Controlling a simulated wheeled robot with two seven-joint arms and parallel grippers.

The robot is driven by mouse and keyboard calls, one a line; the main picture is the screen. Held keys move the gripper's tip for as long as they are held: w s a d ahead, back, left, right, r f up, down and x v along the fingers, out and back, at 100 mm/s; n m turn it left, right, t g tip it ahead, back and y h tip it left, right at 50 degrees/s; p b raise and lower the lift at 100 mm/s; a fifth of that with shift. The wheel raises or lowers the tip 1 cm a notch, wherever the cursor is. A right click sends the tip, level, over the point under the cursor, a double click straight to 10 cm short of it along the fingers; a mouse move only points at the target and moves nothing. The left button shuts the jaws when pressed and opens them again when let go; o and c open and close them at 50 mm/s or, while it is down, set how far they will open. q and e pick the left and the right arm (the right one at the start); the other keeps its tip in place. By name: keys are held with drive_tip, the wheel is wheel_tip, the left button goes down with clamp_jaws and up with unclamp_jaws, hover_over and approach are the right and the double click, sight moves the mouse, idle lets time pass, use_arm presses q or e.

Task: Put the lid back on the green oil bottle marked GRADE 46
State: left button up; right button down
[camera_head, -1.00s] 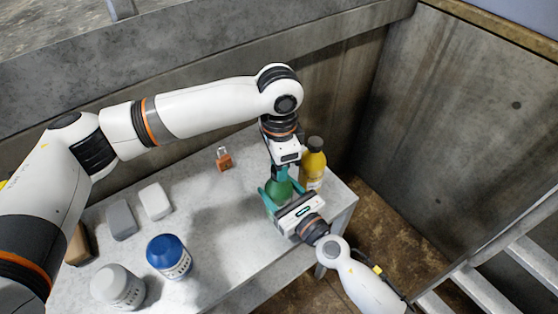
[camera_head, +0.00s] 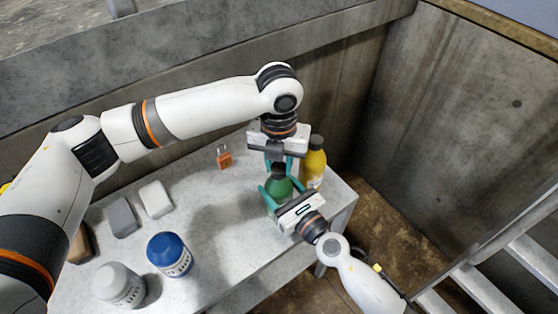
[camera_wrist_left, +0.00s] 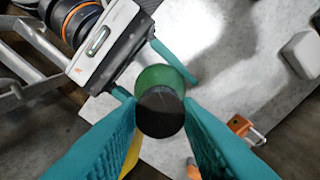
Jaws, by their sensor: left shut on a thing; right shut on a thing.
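The green bottle (camera_head: 270,201) stands near the table's right end; its GRADE marking is not readable. My right gripper (camera_head: 278,188) is shut around the bottle's body from the front right. My left gripper (camera_head: 281,172) points down from above and is shut on the dark round lid (camera_wrist_left: 160,113). In the left wrist view the lid lies between the teal fingers, over the top of the green bottle (camera_wrist_left: 162,78). The lid is at the bottle's mouth, but I cannot tell whether it is seated or threaded.
A yellow bottle (camera_head: 315,165) with a dark cap stands close behind the green one. An orange padlock (camera_head: 224,158) lies behind and to the left. A blue-lidded jar (camera_head: 168,252), a white-lidded jar (camera_head: 117,283) and several blocks (camera_head: 122,217) are on the left. The table's middle is clear.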

use_arm(q)
drive_tip(key=m, duration=0.4)
drive_tip(key=shift+m, duration=0.4)
drive_tip(key=m, duration=0.4)
drive_tip(key=shift+w+r, duration=0.1)
drive_tip(key=shift+r, duration=0.05)
drive_tip(key=shift+m, duration=1.3)
drive_tip(key=o, duration=0.9)
drive_tip(key=shift+f, duration=0.2)
drive_tip(key=shift+r, duration=2.3)
drive_tip(key=shift+c, duration=0.2)
